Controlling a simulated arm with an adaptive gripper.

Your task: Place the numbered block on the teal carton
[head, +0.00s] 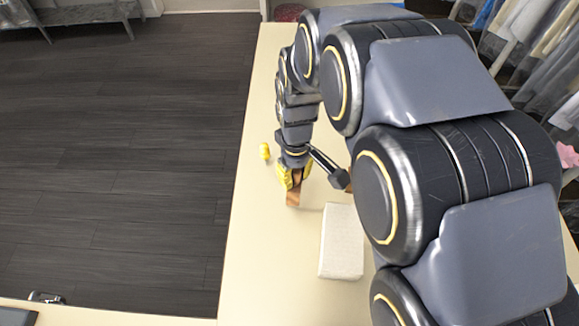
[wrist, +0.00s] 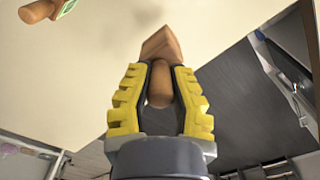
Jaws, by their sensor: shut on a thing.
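My gripper (head: 291,183) has yellow ribbed fingers and is shut on a brown wooden-looking piece (head: 294,197), over the cream table. In the wrist view, the fingers (wrist: 160,85) close around the piece's rounded part, and its flared, angular end (wrist: 162,44) sticks out past the tips. I cannot tell whether it touches the table. No number shows on it. I cannot make out a numbered block or a teal carton in either view; my arm hides much of the table's right side.
A whitish block (head: 342,241) lies on the cream table (head: 262,270), near my gripper. A small yellow object (head: 264,151) stands left of it. Another brown thing with a green patch (wrist: 62,6) shows at the wrist view's top left. Hanging clothes (head: 535,40) are at right.

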